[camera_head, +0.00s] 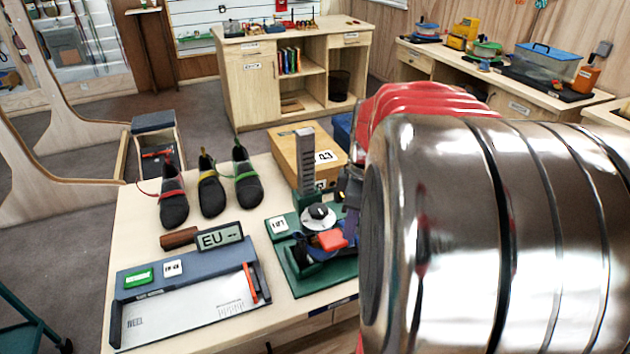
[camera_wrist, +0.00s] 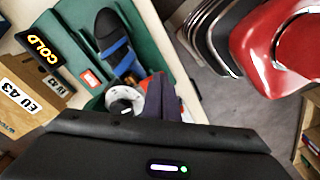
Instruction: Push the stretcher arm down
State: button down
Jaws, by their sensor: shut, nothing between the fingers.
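The shoe stretcher stands on a green base (camera_head: 296,268) on the bench, with a grey upright and a white dial (camera_head: 320,212). A red piece (camera_head: 332,240), which looks like the end of the stretcher arm, sits low beside the dial. A dark shoe with a blue band (camera_wrist: 112,45) lies on the stretcher in the wrist view; the dial (camera_wrist: 124,101) is just before my gripper. My gripper (camera_head: 351,226) points down, shut and empty, right beside the red piece. I cannot tell whether they touch. In the wrist view my fingers (camera_wrist: 163,98) partly cover the red piece.
Several climbing shoes (camera_head: 210,190) stand left of the stretcher. A size display (camera_head: 219,237) and a measuring tray (camera_head: 190,314) lie in front of them. A wooden box (camera_head: 292,158) stands behind. A lit COLD sign (camera_wrist: 42,48) is near the stretcher in the wrist view.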

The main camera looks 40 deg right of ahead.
notch_tip(320, 180, up, 14)
jog(key=s, duration=0.1)
jog(key=shift+d+f, duration=0.15)
jog(key=shift+d, duration=0.25)
dwell(0.3)
dwell(0.5)
